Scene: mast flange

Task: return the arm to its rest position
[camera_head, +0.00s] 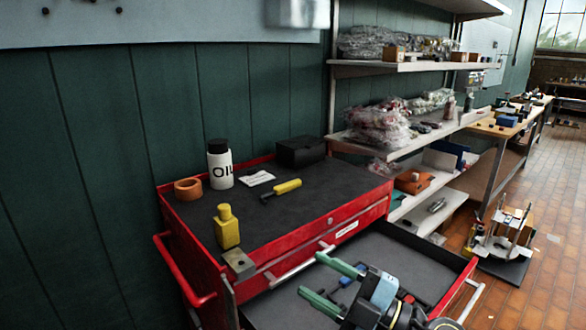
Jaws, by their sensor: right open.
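My right gripper (311,274) comes in from the bottom right, with its two green fingers pointing to the left. My left gripper is out of view.
Blue-handled items (352,275) lie in the drawer. Shelves (415,66) stand behind; brick floor is right.

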